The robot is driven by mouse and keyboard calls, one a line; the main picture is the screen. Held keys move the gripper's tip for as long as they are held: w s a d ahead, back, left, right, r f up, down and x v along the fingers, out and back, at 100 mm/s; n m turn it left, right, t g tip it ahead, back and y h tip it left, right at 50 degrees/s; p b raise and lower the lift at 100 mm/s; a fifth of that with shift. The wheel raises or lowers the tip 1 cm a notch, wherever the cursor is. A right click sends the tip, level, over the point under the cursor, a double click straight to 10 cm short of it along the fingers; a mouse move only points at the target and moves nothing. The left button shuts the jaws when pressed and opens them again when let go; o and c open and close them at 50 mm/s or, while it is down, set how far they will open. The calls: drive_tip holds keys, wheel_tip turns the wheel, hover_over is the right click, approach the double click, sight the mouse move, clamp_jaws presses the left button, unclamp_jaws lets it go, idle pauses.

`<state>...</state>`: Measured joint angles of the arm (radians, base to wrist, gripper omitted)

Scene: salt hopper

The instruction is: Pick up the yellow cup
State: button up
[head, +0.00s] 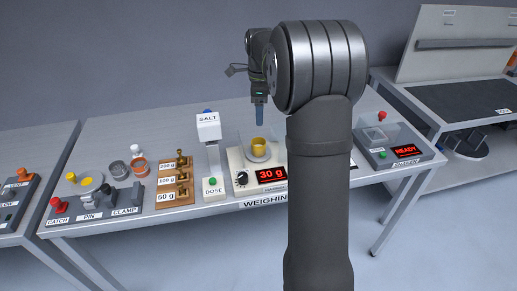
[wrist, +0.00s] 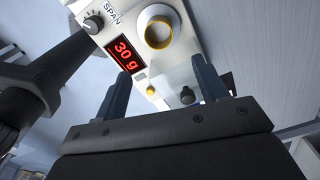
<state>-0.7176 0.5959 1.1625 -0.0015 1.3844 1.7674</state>
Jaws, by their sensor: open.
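The yellow cup (head: 258,145) stands upright on the round pan of the weighing scale (head: 237,160) in the head view. In the wrist view the cup (wrist: 159,33) shows from above as a yellow ring with a pale inside, beyond my fingertips. My gripper (head: 259,116) hangs pointing down above the cup, apart from it, in the head view. In the wrist view my gripper (wrist: 163,63) has its two dark fingers spread wide with nothing between them. The scale display (head: 271,174) reads 30 g.
The salt hopper (head: 209,129) stands just left of the scale. Further left are a rack of brass weights (head: 175,185), small cups (head: 118,168) and a clamp station (head: 95,203). A device reading READY (head: 405,151) stands to the right. My arm hides part of the table between.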

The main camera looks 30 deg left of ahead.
hover_over(258, 144)
drive_tip(key=s+d, duration=0.1)
drive_tip(key=d, duration=0.1)
drive_tip(key=f, duration=0.9)
drive_tip(key=shift+s+a, duration=0.15)
drive_tip(key=shift+a, duration=0.1)
drive_tip(key=shift+s+a+f, duration=0.15)
drive_tip(key=shift+f, duration=2.45)
drive_tip(key=shift+c, duration=0.5)
